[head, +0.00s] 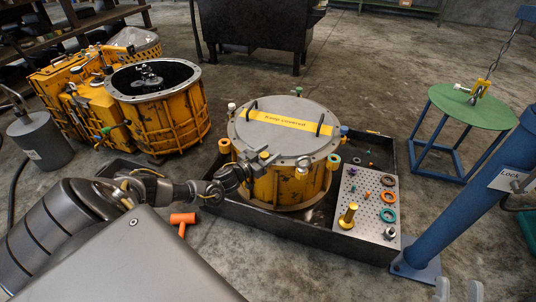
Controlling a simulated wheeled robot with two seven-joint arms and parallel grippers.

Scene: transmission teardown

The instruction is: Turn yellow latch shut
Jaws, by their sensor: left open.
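A drum-shaped yellow housing (283,187) with a round grey lid (285,140) stands in a black tray. The lid carries a yellow strip reading "Keep covered" and two dark handles. My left gripper (266,160) is at the lid's front left edge, open, close to a small yellow piece (264,155) that may be the yellow latch. The gripper partly hides this piece, and I cannot tell whether they touch. Two pale tips at the bottom right edge may be my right gripper (458,292); most of it is cut off.
A perforated plate (362,213) with coloured rings and a yellow-topped part lies in the black tray (310,238). An open yellow housing (165,120) stands at left, an orange hammer (183,219) beside my arm. A green stool (470,106) and blue post (465,200) are right.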

